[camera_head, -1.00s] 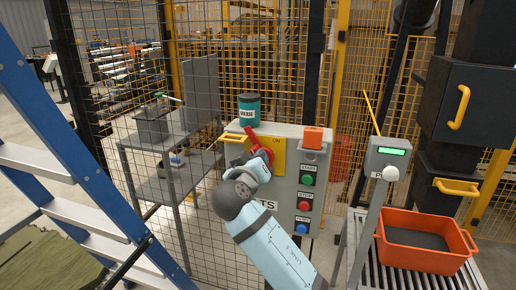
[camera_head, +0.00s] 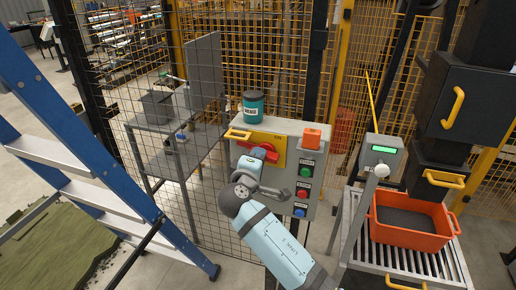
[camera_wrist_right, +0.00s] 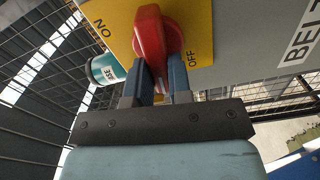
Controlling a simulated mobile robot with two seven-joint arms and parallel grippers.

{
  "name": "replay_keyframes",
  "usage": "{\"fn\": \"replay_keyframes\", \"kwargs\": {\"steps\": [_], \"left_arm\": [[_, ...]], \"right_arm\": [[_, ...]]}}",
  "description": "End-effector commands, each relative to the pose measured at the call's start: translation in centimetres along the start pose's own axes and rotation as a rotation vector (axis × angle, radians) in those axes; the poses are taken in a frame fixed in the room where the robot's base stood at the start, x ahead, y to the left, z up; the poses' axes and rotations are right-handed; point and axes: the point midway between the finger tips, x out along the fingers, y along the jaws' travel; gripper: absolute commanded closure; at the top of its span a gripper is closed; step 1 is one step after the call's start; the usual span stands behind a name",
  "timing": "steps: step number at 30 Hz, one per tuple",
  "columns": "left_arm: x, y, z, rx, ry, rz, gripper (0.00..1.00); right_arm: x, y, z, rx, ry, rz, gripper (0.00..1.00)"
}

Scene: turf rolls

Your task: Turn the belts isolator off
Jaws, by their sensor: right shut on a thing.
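The belts isolator is a red rotary handle (camera_head: 262,151) on a yellow plate (camera_head: 284,141) on the front of a grey control box (camera_head: 300,131). In the right wrist view the red handle (camera_wrist_right: 149,32) sits between the words ON and OFF, with its near end by OFF. My right gripper (camera_wrist_right: 161,75) is shut on it, with a dark finger on each side. In the head view the right gripper (camera_head: 251,163) partly covers the handle and the lower box. My left gripper is not in view.
A teal tin (camera_head: 253,106) stands on the box. Green, red and blue buttons (camera_head: 301,193) and an orange block (camera_head: 311,136) are to the right. A blue ladder (camera_head: 75,140) stands left, and an orange crate (camera_head: 410,222) rests on rollers at right. Mesh fencing is behind.

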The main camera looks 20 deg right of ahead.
Motion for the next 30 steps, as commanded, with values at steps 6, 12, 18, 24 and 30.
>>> {"fn": "replay_keyframes", "kwargs": {"steps": [6, 12, 18, 24, 30], "left_arm": [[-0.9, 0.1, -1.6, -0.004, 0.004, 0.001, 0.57], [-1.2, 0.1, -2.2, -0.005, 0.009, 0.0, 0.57], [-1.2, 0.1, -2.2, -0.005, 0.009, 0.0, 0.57], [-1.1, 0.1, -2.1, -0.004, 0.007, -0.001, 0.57], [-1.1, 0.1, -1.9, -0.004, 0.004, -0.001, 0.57]], "right_arm": [[-0.1, -0.1, 0.0, -0.1, 0.0, -0.002, 1.0], [0.0, -0.2, 0.0, -0.142, 0.001, -0.001, 1.0], [0.0, -0.3, 0.0, -0.155, 0.001, -0.001, 1.0], [0.0, -0.3, 0.0, -0.155, 0.001, 0.0, 1.0], [0.0, -0.3, 0.0, -0.154, 0.001, 0.0, 0.55]]}}
